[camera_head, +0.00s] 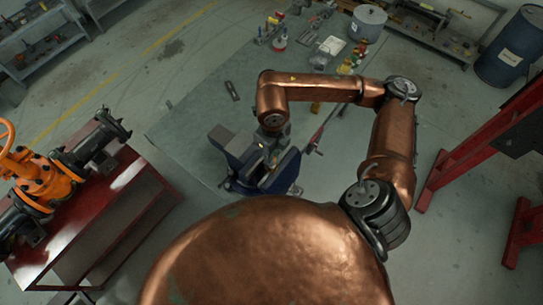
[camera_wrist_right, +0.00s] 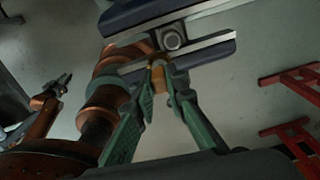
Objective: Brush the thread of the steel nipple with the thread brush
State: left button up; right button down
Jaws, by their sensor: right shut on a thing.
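A blue vise (camera_head: 283,172) stands at the near edge of the bench. In the right wrist view, its jaws (camera_wrist_right: 190,55) run across the top, and a round grey end, probably the steel nipple (camera_wrist_right: 172,40), shows between them. My right gripper (camera_head: 271,140) is over the vise. In the wrist view, its green fingers (camera_wrist_right: 158,88) are shut on a small orange-brown piece, probably the thread brush (camera_wrist_right: 158,73), close below the nipple. Bristles and any contact with the thread cannot be made out. A dark gripper-like end, probably my left gripper (camera_wrist_right: 62,84), shows small at far left.
The grey bench (camera_head: 195,120) is mostly bare left of the vise. An orange valve (camera_head: 45,180) sits on a red stand at left. A red frame (camera_head: 480,145) stands at right.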

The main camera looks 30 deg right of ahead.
jog(key=shift+w+f, duration=0.1)
jog(key=shift+w, duration=0.1)
jog(key=shift+b, duration=0.35)
jog(key=shift+w, duration=0.15)
pick_arm(q)
jog(key=shift+s+f, duration=0.2)
jog(key=shift+f, duration=0.25)
jog(key=shift+w+f, duration=0.15)
jog(key=shift+w, duration=0.25)
pick_arm(e)
jog(key=shift+w+d, duration=0.1)
jog(key=shift+w, duration=0.1)
pick_arm(q)
jog(key=shift+b, duration=0.3)
